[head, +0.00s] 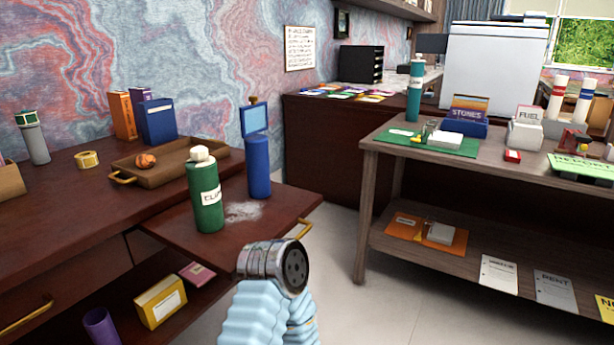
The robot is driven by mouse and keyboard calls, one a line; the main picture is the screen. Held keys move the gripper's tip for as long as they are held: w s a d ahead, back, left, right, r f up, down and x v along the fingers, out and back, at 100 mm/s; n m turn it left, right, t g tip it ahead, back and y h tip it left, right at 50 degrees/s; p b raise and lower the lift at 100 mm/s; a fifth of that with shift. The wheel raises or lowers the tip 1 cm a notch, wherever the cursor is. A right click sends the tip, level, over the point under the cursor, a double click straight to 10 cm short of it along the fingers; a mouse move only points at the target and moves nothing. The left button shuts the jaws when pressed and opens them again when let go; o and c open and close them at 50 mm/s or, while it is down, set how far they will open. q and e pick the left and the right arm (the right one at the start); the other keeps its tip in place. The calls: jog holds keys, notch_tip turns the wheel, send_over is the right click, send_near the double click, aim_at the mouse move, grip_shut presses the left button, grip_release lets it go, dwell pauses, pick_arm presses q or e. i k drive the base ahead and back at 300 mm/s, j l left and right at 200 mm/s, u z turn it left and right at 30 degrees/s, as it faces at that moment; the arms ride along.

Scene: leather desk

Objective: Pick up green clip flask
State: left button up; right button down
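A green flask (207,197) with a pale cap and a white label, partly legible as "CLA", stands upright on the pulled-out leaf of the dark red desk (165,235). A blue flask (259,168) stands just behind it to the right. Part of one of my arms, with light blue links and a metal joint, rises from the bottom centre, in front of and to the right of the green flask, apart from it in the picture. No gripper fingers can be made out, and I cannot tell which arm this is.
A brown tray (190,172) with an orange lump lies behind the green flask. A grey flask with a green top (34,140) stands far left. A teal flask (414,92) stands on the wooden table (480,165) at right. Open floor (385,315) lies between the desks.

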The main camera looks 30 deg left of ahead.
aim_at(203, 182)
jog(key=l+u, duration=0.1)
jog(key=u, duration=0.9)
jog(key=j+u, duration=0.1)
jog(key=u, duration=0.65)
